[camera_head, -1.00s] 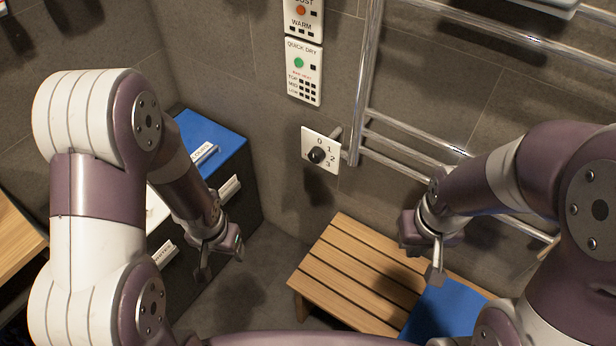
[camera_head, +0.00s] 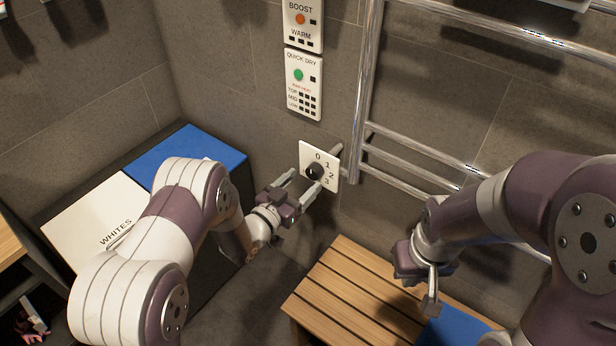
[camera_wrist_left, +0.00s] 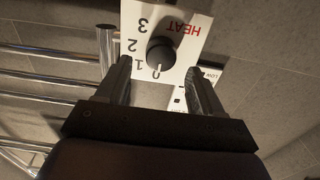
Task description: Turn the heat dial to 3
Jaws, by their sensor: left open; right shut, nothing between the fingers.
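The heat dial is a black round knob (camera_head: 314,172) on a white plate (camera_head: 333,158) marked 0, 1, 2 and 3, fixed to the wall. In the left wrist view the knob (camera_wrist_left: 161,55) has a white mark pointing at the 0, and the plate (camera_wrist_left: 190,20) reads HEAT in red. My left gripper (camera_head: 307,179) is open in front of the plate. In the left wrist view its fingers (camera_wrist_left: 158,70) stand on either side of the knob; I cannot tell whether they touch it. My right gripper (camera_head: 431,304) is shut and empty, above the bench.
A chrome towel rail (camera_head: 364,100) runs up the wall just right of the plate. Button panels (camera_head: 303,85) hang above it. A slatted wooden bench (camera_head: 345,290) with a blue item (camera_head: 455,332) stands below. A bin with a WHITES lid (camera_head: 95,215) and blue lid (camera_head: 190,150) stands left.

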